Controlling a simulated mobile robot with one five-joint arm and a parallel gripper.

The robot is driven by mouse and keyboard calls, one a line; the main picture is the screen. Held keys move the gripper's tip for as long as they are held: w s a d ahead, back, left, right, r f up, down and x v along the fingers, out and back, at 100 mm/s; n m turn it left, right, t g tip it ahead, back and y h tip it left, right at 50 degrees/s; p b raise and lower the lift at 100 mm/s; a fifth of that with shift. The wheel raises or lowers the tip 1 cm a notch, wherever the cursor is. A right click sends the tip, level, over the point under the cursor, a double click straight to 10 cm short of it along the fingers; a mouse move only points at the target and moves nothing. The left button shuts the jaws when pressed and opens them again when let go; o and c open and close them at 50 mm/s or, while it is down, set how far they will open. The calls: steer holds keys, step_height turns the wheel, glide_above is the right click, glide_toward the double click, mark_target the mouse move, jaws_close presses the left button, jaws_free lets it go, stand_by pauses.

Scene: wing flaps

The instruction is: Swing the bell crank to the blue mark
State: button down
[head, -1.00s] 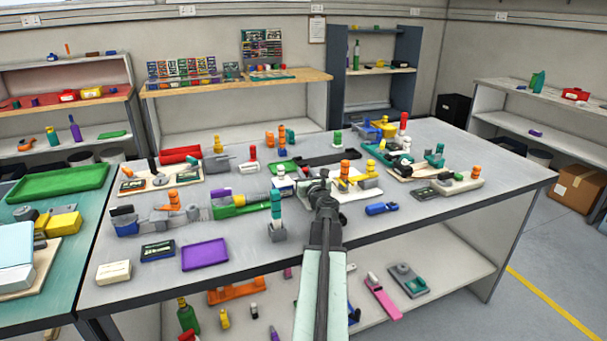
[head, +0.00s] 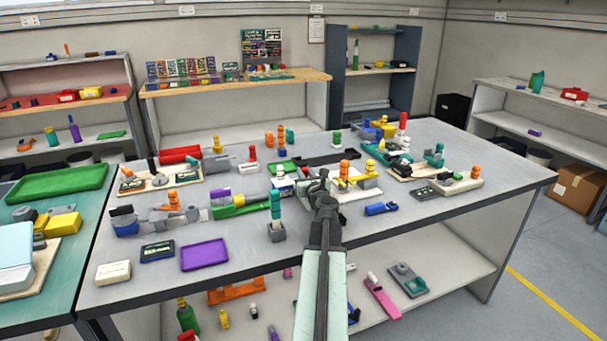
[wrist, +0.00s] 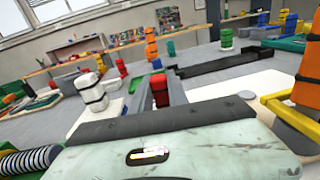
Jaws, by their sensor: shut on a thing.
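In the wrist view my gripper (wrist: 159,94) is shut on a small upright red piece (wrist: 160,84) held between its two grey fingers. I take this red piece to be part of the bell crank, but its arm and pivot are hidden behind my gripper body. In the head view my gripper (head: 322,182) is low over a white board (head: 345,193) near the table's middle, and the held piece is hidden there. I cannot make out the blue mark in either view.
Right of my gripper stand an orange post (head: 345,168) and a yellow piece (head: 370,176); a teal post on a grey block (head: 277,230) stands at the left. A long black tray (head: 330,158) lies behind.

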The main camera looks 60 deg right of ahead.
steer(key=shift+w, duration=0.1)
stand_by(0.3)
steer(key=x, duration=0.2)
steer(key=shift+w+d, duration=0.1)
steer(key=shift+d, duration=0.15)
steer(key=c, duration=1.3)
jaws_free()
steer(key=shift+a, duration=0.1)
steer(key=v, duration=0.8)
